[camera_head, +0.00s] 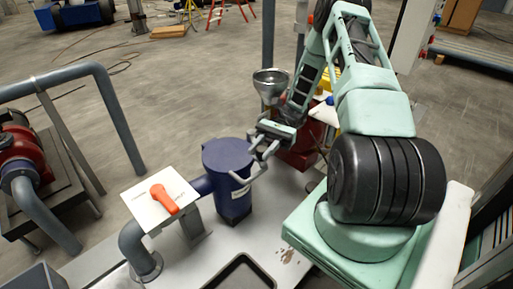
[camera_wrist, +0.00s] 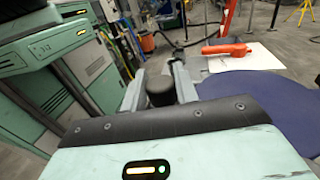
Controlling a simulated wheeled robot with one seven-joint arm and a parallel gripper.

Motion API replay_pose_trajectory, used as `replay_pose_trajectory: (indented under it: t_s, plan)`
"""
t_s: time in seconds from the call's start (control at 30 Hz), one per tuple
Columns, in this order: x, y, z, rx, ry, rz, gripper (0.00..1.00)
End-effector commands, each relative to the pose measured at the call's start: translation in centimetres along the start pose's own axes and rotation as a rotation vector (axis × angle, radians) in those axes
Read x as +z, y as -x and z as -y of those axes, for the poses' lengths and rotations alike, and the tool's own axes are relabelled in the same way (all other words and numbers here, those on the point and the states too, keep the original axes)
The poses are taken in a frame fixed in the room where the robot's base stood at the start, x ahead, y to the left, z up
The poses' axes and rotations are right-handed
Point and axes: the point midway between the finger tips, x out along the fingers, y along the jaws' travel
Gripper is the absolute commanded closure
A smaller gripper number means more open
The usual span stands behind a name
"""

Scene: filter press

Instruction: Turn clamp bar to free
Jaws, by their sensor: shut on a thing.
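The dark blue round filter housing (camera_head: 226,165) stands upright on the pale bench, and its flat top fills the right of the wrist view (camera_wrist: 255,105). My gripper (camera_head: 262,154) reaches in from the upper right at the housing's right edge. In the wrist view my gripper's grey fingers (camera_wrist: 160,85) close around a black, round-ended piece (camera_wrist: 160,92), which looks like the clamp bar's end. The rest of the bar is hard to make out, and its angle cannot be told.
A white panel (camera_head: 148,207) with an orange lever (camera_head: 164,199) stands left of the housing. A metal funnel (camera_head: 270,82) is behind my gripper. A dark tray (camera_head: 240,273) lies in front. Grey pipes (camera_head: 118,115) and a red pump (camera_head: 22,155) are at left.

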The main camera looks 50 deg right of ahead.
Motion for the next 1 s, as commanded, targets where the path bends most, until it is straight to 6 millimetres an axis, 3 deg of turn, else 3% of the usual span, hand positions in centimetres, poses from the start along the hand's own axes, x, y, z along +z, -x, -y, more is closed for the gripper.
replay_pose_trajectory:
  t_s: [0.57, 0.6, 0.63, 0.67, 1.0]
  plan:
    - [0.13, 0.27, -0.20, 0.029, 0.002, 0.002, 1.00]
    - [0.13, 0.27, -0.20, 0.029, 0.002, 0.002, 0.62]
    - [0.12, 0.27, -0.20, 0.029, 0.002, 0.001, 0.54]
    - [0.12, 0.27, -0.20, 0.029, 0.002, 0.001, 0.50]
    - [-0.06, 0.67, -0.20, 0.029, 0.002, 0.000, 0.50]
